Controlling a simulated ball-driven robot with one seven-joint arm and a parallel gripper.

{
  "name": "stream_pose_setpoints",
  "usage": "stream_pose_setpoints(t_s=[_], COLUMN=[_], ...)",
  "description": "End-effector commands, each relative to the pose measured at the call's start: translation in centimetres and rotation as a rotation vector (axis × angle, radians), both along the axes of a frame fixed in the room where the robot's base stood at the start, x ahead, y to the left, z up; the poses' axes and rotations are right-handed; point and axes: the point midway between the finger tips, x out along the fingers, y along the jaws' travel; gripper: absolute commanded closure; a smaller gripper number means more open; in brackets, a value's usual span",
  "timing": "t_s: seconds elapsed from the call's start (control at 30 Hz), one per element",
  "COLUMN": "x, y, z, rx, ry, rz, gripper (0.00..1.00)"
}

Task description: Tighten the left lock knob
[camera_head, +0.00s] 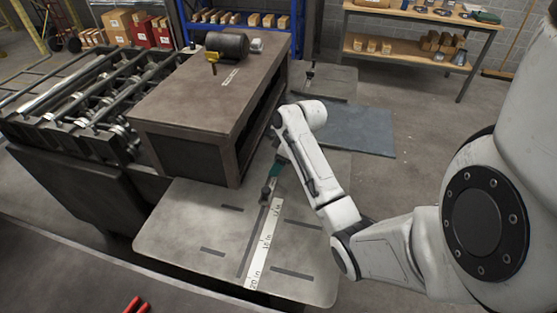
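A small dark lock knob (266,192) stands on the slotted near plate (185,225), at the upper end of its white ruler strip (262,245). A second dark knob (309,74) stands on the far plate (340,82), beyond the brown box-shaped housing. The view does not settle which knob is the left one. My arm reaches in from the right and bends down over the near plate. My gripper (274,174) is small and partly hidden by my wrist, close above the near knob with a teal part showing. Contact and finger opening cannot be made out.
The brown housing (190,100) stands just left of my wrist, with a dark cylindrical motor (228,44) on top. A roller machine (95,100) is at left. A blue-grey plate (350,130) lies behind my forearm. A wooden shelf bench (420,15) stands at back right.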

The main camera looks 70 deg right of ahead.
Motion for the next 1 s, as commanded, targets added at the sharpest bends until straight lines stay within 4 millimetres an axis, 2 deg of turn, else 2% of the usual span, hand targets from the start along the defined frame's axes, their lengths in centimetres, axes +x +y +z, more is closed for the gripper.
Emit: stream_pose_setpoints(t_s=[0.23,0.8,1.0], x=[0.01,0.0,0.14], y=[-0.01,-0.01,0.15], z=[-0.05,-0.01,0.0], rx=[0.0,0.0,-0.001], ry=[0.0,0.0,-0.001], rz=[0.0,0.0,-0.065], gripper=[0.29,0.83,0.84])
